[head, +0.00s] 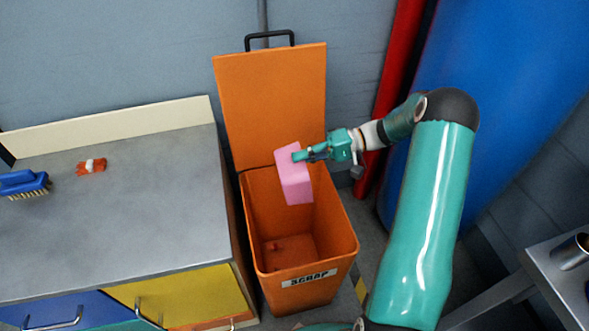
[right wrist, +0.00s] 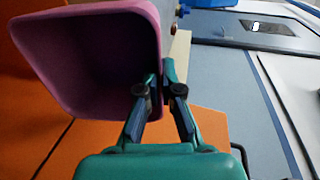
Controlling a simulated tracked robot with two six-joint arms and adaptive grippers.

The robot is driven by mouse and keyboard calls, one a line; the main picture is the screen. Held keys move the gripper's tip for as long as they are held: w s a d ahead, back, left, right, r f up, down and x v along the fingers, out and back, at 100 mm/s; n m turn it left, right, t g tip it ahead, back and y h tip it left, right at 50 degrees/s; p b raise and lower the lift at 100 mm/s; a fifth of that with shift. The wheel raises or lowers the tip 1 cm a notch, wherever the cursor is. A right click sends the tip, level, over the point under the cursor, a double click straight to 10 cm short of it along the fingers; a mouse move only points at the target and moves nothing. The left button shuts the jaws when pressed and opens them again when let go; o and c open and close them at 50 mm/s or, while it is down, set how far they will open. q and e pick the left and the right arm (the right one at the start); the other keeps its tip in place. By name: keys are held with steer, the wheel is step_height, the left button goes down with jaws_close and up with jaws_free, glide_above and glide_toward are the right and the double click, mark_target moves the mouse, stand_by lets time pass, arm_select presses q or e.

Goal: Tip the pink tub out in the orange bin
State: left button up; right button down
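The pink tub (head: 294,176) hangs tipped over the open orange bin (head: 305,282), which is labelled SCRAP. My right gripper (head: 301,155) is shut on the tub's wall at the rim. In the right wrist view the pink tub (right wrist: 95,55) shows its open mouth, and its visible inside looks empty. The right gripper (right wrist: 164,82) has its fingers at the tub's edge there. A small reddish piece (head: 275,246) lies on the floor of the bin. My left gripper is not in view.
The bin's lid (head: 270,95) stands open at the back. A grey-topped cabinet (head: 115,205) is left of the bin, with a blue brush (head: 24,184) and a small orange-red packet (head: 91,166) on it. A metal table (head: 560,275) stands at the right.

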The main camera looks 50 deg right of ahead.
mark_target(281, 163)
steer(key=f, duration=0.1)
steer(key=b, duration=0.1)
steer(key=f+b, duration=0.1)
steer(key=shift+w+a+f+g, duration=0.15)
steer(key=shift+w+f+g, duration=0.1)
steer(key=shift+f+g, duration=0.1)
steer(key=w+a+g+h+p, duration=0.1)
steer(key=p, duration=0.2)
steer(key=w+a+g+h+p, duration=0.1)
steer(key=a+h+p, duration=0.1)
steer(key=p, duration=0.1)
steer(key=w+a+r+g+h+p, duration=0.1)
steer(key=p, duration=0.3)
steer(key=shift+w+a+h, duration=0.1)
steer(key=shift+a+h, duration=0.3)
steer(key=w+a+f+g+h+p, duration=0.4)
steer(key=a+h+p, duration=0.3)
steer(key=p, duration=0.4)
steer(key=shift+w+a+f+g+h, duration=0.2)
steer(key=shift+w+f+g+h, duration=0.15)
steer(key=shift+w+g+h, duration=0.4)
steer(key=shift+s, duration=0.2)
